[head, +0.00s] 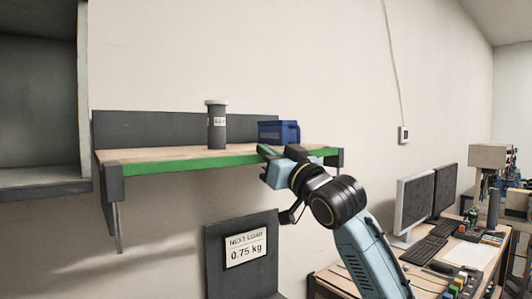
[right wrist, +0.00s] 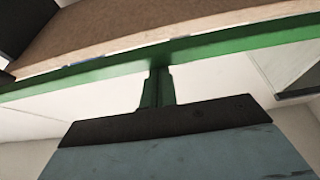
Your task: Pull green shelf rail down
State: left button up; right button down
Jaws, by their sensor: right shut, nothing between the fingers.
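The green shelf rail (head: 195,163) runs along the front edge of a wooden shelf board (head: 160,154) on the wall. The rail also crosses the right wrist view (right wrist: 90,72). My right gripper (head: 266,151) is at the right part of the rail, its fingers shut and empty. In the right wrist view my right gripper's fingertips (right wrist: 158,72) meet the rail's lower edge in the picture; I cannot tell whether they touch it. My left gripper is not in view.
A grey canister (head: 216,130) and a blue box (head: 278,132) stand on the shelf. A sign (head: 246,248) below reads "NEXT LOAD 0.75 kg". A grey cabinet (head: 85,100) is at the left; a desk with monitors (head: 413,205) is at the right.

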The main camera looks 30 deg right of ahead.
notch_tip(320, 180, up, 4)
jog(key=p, duration=0.5)
jog(key=b+v, duration=0.5)
jog(key=v, duration=0.5)
